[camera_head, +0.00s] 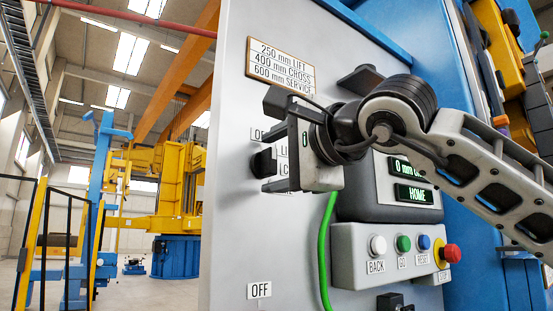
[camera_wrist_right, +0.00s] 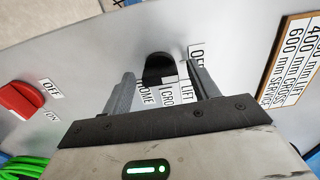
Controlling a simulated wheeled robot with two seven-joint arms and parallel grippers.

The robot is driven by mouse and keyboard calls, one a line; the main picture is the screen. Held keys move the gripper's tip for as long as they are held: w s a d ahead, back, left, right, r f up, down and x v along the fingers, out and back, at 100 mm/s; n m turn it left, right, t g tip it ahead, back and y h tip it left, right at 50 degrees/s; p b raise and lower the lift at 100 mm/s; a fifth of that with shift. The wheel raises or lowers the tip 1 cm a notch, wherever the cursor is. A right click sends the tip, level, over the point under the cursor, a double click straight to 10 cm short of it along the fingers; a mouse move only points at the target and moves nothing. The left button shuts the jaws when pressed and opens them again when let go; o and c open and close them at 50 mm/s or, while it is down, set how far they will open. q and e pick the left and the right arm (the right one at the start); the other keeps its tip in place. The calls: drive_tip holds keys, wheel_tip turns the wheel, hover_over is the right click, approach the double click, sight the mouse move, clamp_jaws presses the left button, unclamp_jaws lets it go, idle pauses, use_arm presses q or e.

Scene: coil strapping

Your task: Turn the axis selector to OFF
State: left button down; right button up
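The axis selector (camera_head: 263,162) is a black knob on the light grey panel, with labels around it that are partly hidden by my right gripper. In the wrist view the knob (camera_wrist_right: 158,69) sits among labels reading OFF, LIFT, CRO and HOME. I cannot tell which label it points to. My right gripper (camera_head: 276,145) is in front of the panel at the selector. In the wrist view its two fingers (camera_wrist_right: 160,80) are apart, one on each side of the knob, with gaps showing. My left gripper is not in view.
A red switch (camera_wrist_right: 20,99) with an OFF label is on the same panel. A button box (camera_head: 385,262) with a red stop knob (camera_head: 451,253) stands below the displays (camera_head: 414,194). A green cable (camera_head: 324,250) hangs beneath the gripper. A sign (camera_head: 281,64) is above.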

drive_tip(key=shift+s+d, duration=0.2)
drive_tip(key=shift+s, duration=0.05)
use_arm(q)
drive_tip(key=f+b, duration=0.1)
drive_tip(key=b, duration=0.3)
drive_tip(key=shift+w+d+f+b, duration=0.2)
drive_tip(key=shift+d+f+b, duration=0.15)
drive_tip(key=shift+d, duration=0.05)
use_arm(e)
drive_tip(key=v, duration=1.5)
drive_tip(key=shift+s+d, duration=0.1)
drive_tip(key=shift+s, duration=0.05)
